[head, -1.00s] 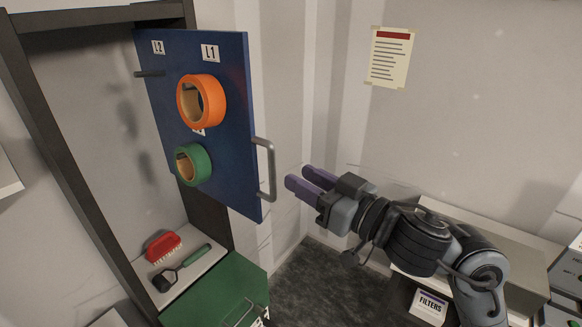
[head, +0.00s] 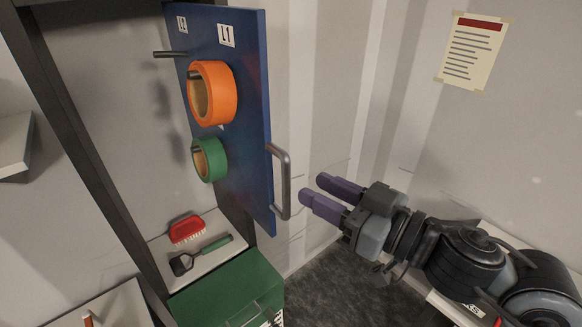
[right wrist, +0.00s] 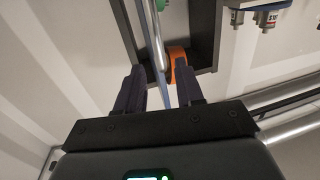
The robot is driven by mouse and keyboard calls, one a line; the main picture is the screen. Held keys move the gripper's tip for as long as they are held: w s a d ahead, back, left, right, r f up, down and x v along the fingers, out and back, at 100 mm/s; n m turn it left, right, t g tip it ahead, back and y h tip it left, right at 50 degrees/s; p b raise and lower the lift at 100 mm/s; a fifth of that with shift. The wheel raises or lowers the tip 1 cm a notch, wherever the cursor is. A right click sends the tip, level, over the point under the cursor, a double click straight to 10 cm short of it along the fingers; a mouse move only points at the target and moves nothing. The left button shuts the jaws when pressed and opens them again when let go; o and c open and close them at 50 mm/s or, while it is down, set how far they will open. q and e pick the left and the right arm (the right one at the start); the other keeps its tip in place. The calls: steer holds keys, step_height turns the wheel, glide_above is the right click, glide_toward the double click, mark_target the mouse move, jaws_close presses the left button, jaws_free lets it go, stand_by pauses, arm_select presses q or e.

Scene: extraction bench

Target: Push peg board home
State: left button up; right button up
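The blue peg board (head: 245,130) stands out from a dark-framed cabinet, seen at a slant in the head view. An orange tape roll (head: 226,94) and a green tape roll (head: 214,160) hang on its pegs. A grey metal handle (head: 286,180) is on its right edge. My right gripper (head: 314,187) is open and empty just right of the handle, apparently without touching it. In the right wrist view, the handle bar (right wrist: 153,42) and the orange roll (right wrist: 178,58) show beyond the open fingers (right wrist: 159,86). My left gripper is not in view.
A red brush (head: 186,228) and a green-handled tool (head: 205,252) lie on the cabinet floor. A green box (head: 228,285) stands below the board. A notice (head: 475,50) hangs on the wall. A wall lies behind my gripper.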

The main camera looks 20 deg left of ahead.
mark_target(290, 175)
steer(key=p+x, duration=0.1)
steer(key=x, duration=0.5)
steer(key=shift+a+r+p, duration=0.1)
steer(key=shift+p, duration=0.3)
steer(key=shift+w+a, duration=0.25)
steer(key=shift+a, duration=0.35)
jaws_close()
